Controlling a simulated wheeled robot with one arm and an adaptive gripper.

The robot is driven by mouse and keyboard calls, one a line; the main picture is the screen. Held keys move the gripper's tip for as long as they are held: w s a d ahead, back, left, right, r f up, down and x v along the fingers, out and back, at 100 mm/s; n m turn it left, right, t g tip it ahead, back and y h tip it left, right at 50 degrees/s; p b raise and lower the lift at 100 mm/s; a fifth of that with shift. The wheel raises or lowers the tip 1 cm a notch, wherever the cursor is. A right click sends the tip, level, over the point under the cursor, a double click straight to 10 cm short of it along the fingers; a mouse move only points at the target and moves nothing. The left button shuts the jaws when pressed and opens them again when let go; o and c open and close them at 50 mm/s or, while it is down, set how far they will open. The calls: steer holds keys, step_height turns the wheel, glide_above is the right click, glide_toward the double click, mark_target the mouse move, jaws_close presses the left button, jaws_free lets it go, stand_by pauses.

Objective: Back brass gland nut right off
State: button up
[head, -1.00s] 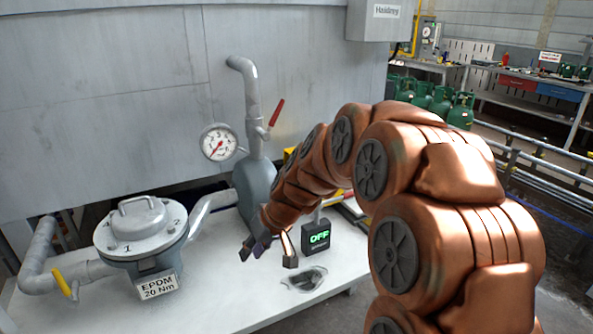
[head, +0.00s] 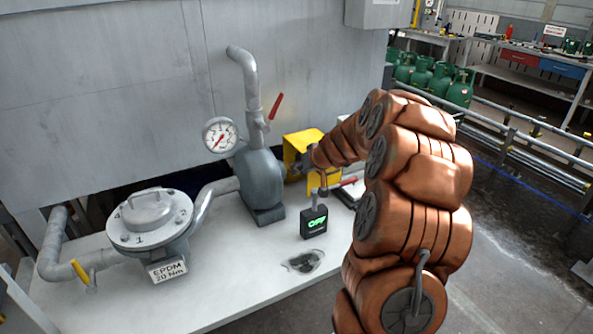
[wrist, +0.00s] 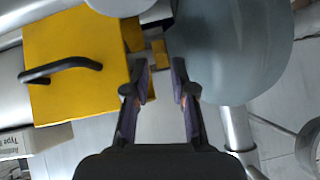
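In the wrist view, my gripper (wrist: 160,70) is open, its two dark fingers apart with no object held between them. Its tips lie at the gap between the yellow cover (wrist: 70,60) and the rounded grey pump body (wrist: 225,50). A small brass-yellow piece (wrist: 158,53) shows just beyond the tips; I cannot tell whether it is the gland nut or part of a bracket. In the head view, my gripper is mostly hidden by the arm, near the yellow cover (head: 300,143) and right of the pump body (head: 262,182). No nut is clear there.
A black box reading OFF (head: 314,222) stands in front of the pump. A pressure gauge (head: 220,135) and a red-handled valve (head: 275,105) rise from the pipework. A lidded grey housing (head: 150,220) is at left.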

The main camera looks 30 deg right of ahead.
steer(key=shift+p+x, duration=0.4)
steer(key=shift+x, duration=1.6)
steer(key=shift+c, duration=0.4)
jaws_close()
